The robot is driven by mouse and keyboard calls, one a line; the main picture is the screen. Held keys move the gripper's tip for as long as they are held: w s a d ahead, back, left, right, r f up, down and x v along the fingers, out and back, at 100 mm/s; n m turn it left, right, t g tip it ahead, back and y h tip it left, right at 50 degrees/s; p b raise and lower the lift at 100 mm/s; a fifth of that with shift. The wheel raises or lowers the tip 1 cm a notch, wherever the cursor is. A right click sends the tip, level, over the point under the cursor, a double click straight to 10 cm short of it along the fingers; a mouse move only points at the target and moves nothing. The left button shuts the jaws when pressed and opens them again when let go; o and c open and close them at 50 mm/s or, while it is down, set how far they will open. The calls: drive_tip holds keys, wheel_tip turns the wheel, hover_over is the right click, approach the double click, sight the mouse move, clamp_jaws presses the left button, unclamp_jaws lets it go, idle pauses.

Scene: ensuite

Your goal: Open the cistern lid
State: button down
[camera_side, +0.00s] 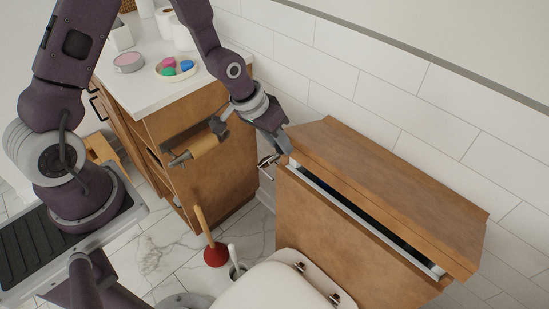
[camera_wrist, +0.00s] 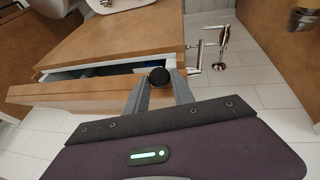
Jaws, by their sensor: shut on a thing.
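The cistern lid (camera_side: 400,180) is a wooden slab on the wooden cistern (camera_side: 335,225) by the tiled wall. Its front edge is raised, leaving a long dark gap above the cistern's light rim. In the wrist view the lid (camera_wrist: 75,103) lies below the gap and the cistern front (camera_wrist: 120,45) above it. My gripper (camera_side: 280,143) is at the lid's left end in the side view. In the wrist view my gripper (camera_wrist: 160,84) has its fingers closed around a round black knob (camera_wrist: 160,77) at the lid's end. The knob is hidden in the side view.
The white toilet seat (camera_side: 270,288) is in front of the cistern. A wooden vanity (camera_side: 205,170) with a paper holder (camera_side: 195,147) stands left of my gripper. A red plunger (camera_side: 215,255) and a toilet brush (camera_side: 236,265) stand on the floor between. A metal fitting (camera_side: 268,162) sticks out beside the cistern.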

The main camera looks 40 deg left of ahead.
drive_tip(key=shift+g, duration=0.6)
drive_tip(key=w+r, duration=0.2)
drive_tip(key=r, duration=0.1)
drive_tip(key=w+r, duration=0.2)
drive_tip(key=shift+r, duration=0.25)
drive_tip(key=w+r, duration=0.5)
drive_tip(key=w, duration=0.1)
drive_tip(key=shift+w+d+r, duration=0.15)
drive_tip(key=shift+w+r, duration=0.05)
drive_tip(key=shift+w, duration=0.15)
drive_tip(key=c, duration=1.1)
unclamp_jaws()
drive_tip(key=shift+s+f, duration=0.15)
drive_tip(key=shift+s, duration=0.05)
drive_tip(key=w+a+r, duration=0.1)
drive_tip(key=w+r, duration=0.3)
drive_tip(key=r, duration=0.2)
drive_tip(key=shift+w+a+r, duration=0.25)
drive_tip(key=shift+r, duration=0.15)
drive_tip(key=shift+r, duration=0.1)
drive_tip(key=v, duration=0.7)
drive_tip(key=shift+c, duration=0.2)
